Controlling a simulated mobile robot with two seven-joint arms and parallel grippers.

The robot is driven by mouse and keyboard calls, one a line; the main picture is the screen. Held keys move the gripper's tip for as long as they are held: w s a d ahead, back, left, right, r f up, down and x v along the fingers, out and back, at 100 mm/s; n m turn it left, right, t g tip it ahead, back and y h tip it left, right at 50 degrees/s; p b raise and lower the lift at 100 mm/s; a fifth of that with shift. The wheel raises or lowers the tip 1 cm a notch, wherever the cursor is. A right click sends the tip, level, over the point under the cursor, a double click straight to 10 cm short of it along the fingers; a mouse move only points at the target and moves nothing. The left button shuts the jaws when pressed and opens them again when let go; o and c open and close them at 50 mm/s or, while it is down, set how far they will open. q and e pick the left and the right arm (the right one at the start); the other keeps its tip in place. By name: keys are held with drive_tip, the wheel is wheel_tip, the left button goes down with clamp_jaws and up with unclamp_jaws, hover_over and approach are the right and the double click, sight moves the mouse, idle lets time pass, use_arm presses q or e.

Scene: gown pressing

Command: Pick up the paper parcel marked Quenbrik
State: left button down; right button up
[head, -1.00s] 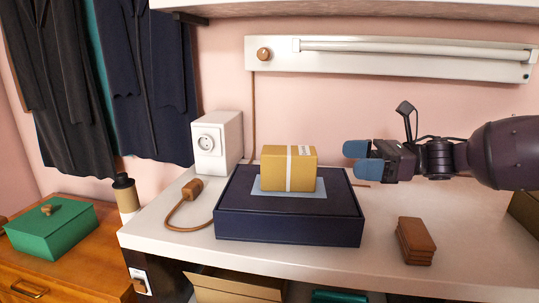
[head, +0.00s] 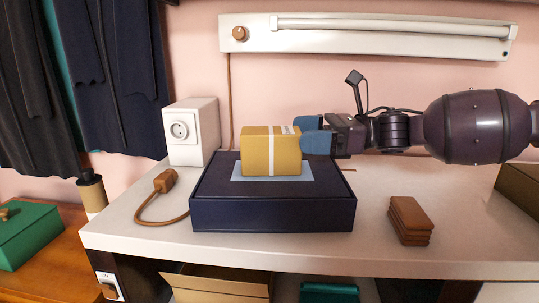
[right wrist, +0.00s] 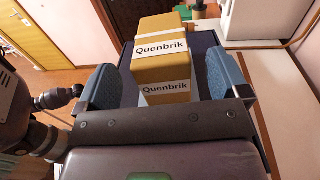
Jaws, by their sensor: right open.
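The mustard-yellow paper parcel (head: 258,152) with a white band sits on a pale blue sheet (head: 243,175) on a dark navy box (head: 272,214). In the right wrist view the parcel (right wrist: 163,68) bears white labels reading "Quenbrik" on its top and near end. My right gripper (head: 314,136) is at the parcel's right end in the head view. In the right wrist view the gripper's blue fingers (right wrist: 162,82) are open, one on each side of the parcel's near end, with visible gaps. My left gripper is not in view.
A white socket box (head: 196,136) and a corded brown plug (head: 165,181) are left of the navy box on the white counter (head: 340,258). A brown stack (head: 410,220) lies at right. A white wall fixture (head: 370,38) hangs above. The counter behind the stack is clear.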

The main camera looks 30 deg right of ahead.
sight(283, 130)
drive_tip(key=shift+w+a+f+b, duration=0.3)
drive_tip(key=shift+w+a+b, duration=0.15)
drive_tip(key=shift+a+b, duration=0.15)
drive_tip(key=shift+w+a+f+b, duration=0.3)
drive_tip(key=shift+w+a+b, duration=0.1)
drive_tip(key=shift+a+b, duration=0.2)
drive_tip(key=shift+w+a+r+b, duration=0.15)
drive_tip(key=shift+w+a+b, duration=0.1)
drive_tip(key=shift+a+b, duration=0.25)
drive_tip(key=shift+w+a+r, duration=0.1)
drive_tip(key=shift+a+r, duration=0.05)
drive_tip(key=shift+a, duration=0.1)
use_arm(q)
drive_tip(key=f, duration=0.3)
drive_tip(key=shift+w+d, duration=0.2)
use_arm(e)
drive_tip(key=shift+r, duration=0.15)
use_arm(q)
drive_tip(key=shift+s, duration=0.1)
use_arm(e)
drive_tip(key=shift+c, duration=0.2)
drive_tip(key=c, duration=0.5)
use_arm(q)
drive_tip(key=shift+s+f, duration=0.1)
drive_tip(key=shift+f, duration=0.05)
use_arm(e)
drive_tip(key=c, duration=0.6)
